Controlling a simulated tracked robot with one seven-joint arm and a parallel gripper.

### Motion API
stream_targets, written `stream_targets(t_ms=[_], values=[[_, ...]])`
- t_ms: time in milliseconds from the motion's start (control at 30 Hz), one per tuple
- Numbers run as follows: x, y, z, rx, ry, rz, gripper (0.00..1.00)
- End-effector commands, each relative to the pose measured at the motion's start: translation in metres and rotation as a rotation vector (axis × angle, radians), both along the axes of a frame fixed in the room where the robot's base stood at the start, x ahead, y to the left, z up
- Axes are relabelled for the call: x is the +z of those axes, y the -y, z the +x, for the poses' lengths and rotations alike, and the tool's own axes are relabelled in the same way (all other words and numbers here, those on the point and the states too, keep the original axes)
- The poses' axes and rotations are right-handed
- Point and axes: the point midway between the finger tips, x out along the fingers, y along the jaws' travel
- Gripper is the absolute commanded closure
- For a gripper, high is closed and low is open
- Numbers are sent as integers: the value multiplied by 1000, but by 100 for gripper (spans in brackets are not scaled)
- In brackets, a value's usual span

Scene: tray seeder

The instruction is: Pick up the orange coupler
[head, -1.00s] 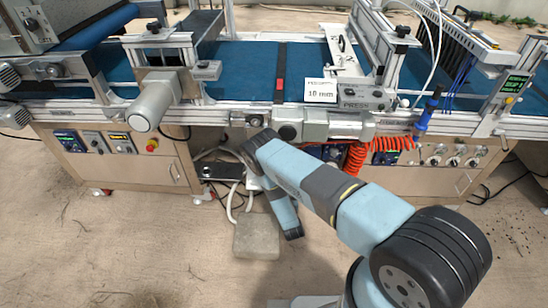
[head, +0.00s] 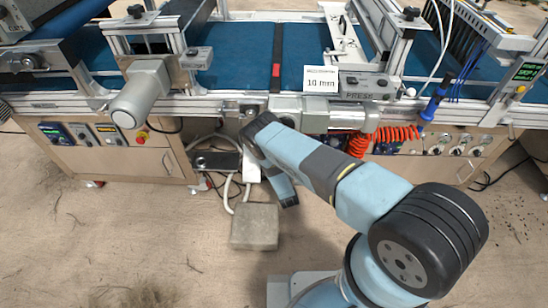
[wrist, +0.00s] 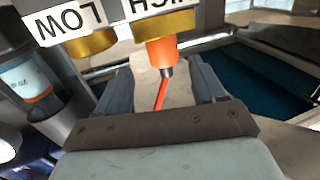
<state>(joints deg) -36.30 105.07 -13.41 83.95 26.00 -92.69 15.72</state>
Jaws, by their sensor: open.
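The orange coupler (wrist: 161,52) is a short orange cylinder with a black end and a thin orange-red hose (wrist: 162,92) hanging from it. In the wrist view it sits at the upper middle, directly below a brass fitting with a white label that reads HIGH upside down. My gripper (wrist: 163,78) is open, with one grey-blue finger on each side of the hose and the coupler's lower end near the fingertips. No contact shows.
A brass fitting (wrist: 90,44) labelled LOW is close on the left in the wrist view. A clear blue cylinder (wrist: 28,82) stands further left. In the head view, a coiled orange hose (head: 384,136) hangs at the machine's front; a grey block (head: 255,227) lies on the floor.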

Motion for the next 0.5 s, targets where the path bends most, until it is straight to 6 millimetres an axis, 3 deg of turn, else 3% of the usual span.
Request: stream_targets(t_ms=[233,500], values=[[-3,-5,14,1,1,0,31],[-9,-16,47,1,2,1,31]])
